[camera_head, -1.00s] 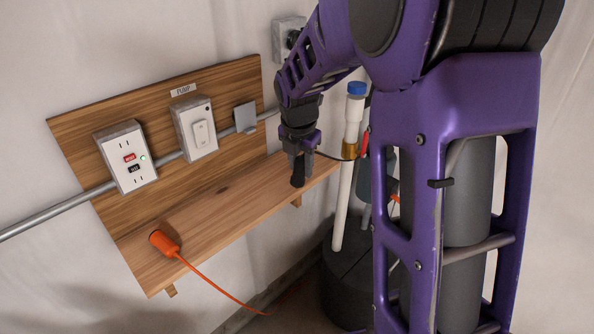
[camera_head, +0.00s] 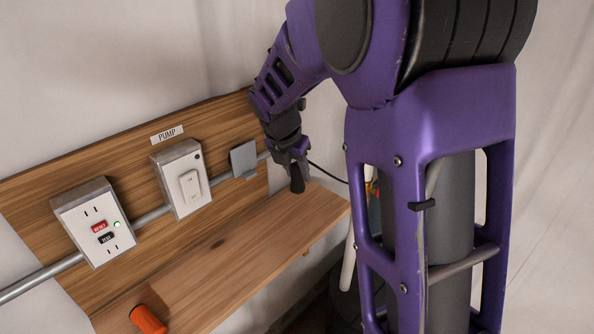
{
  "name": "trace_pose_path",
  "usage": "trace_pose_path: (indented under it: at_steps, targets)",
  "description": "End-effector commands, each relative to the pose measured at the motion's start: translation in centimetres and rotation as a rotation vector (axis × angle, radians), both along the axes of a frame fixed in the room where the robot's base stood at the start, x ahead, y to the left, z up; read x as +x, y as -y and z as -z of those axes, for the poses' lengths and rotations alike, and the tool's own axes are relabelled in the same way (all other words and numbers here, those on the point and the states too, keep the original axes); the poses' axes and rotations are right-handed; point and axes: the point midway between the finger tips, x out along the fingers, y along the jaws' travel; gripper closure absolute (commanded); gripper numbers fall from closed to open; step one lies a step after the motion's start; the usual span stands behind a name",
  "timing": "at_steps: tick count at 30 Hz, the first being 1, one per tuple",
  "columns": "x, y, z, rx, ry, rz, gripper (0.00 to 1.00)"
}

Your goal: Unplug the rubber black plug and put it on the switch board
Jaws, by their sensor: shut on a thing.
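The wooden switch board (camera_head: 232,122) on the wall carries a white outlet box (camera_head: 93,222) with red and black buttons and a lit green light, and a white switch box (camera_head: 181,180) under a "PUMP" label. My gripper (camera_head: 294,170) points down over the right end of the wooden shelf (camera_head: 225,255) below the board. It is shut on the black rubber plug (camera_head: 298,184), which hangs below the fingers. A thin black cord (camera_head: 328,173) runs right from the plug. I cannot tell whether the plug touches the shelf.
An orange plug (camera_head: 148,319) lies on the shelf at lower left. A grey flap cover (camera_head: 244,159) and a metal conduit (camera_head: 42,277) cross the board. A white pipe (camera_head: 348,262) stands right of the shelf, partly behind my arm. The shelf's middle is clear.

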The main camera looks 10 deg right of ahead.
Motion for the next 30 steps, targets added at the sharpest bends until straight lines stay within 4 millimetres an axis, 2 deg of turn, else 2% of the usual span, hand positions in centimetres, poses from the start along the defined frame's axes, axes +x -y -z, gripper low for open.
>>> trace_pose_path:
  at_steps: [9,14,30]
  targets:
    - [0.0,-0.1,-0.1,0.003,-0.003,-0.002,1.0]
    - [0.0,-0.1,0.8,0.002,-0.004,-0.003,1.0]
    - [-0.1,0.0,5.9,0.002,-0.005,-0.003,1.0]
